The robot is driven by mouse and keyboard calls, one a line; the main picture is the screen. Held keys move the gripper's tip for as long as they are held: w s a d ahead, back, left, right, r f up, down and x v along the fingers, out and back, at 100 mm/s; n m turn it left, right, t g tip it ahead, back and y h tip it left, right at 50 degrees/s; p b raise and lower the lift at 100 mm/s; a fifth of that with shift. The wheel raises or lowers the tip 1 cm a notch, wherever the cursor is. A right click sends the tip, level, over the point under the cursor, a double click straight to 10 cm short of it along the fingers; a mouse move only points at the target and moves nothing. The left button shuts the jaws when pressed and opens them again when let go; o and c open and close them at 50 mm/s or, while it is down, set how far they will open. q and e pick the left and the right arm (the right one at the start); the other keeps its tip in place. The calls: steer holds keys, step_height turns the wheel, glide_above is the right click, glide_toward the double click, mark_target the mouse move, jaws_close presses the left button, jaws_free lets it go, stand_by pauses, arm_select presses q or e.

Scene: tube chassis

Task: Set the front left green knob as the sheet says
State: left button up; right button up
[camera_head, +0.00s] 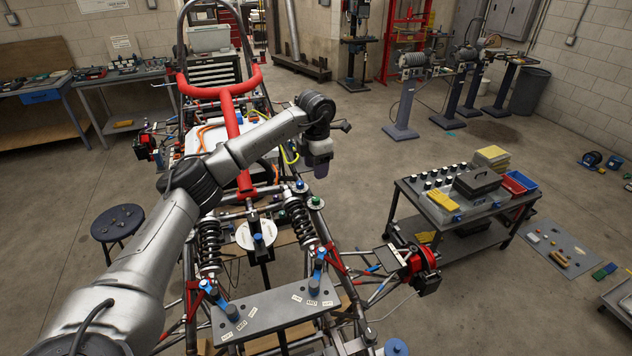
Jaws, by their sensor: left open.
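I cannot tell which one the task calls front left. My left arm reaches in from the lower left, across the chassis. My left gripper (320,170) is open, pointing down, above and a little right of the green knob in the picture, apart from it. It holds nothing that I can see. My right gripper is not in view. I cannot identify a readable instruction sheet.
A grey plate (275,312) with blue knobs and small labels lies across the chassis front. The red frame tube (230,118) rises behind my arm. A tool cart (455,215) stands at right, a round stool (118,222) at left.

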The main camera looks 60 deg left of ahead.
arm_select(q)
steer(key=shift+r, duration=1.35)
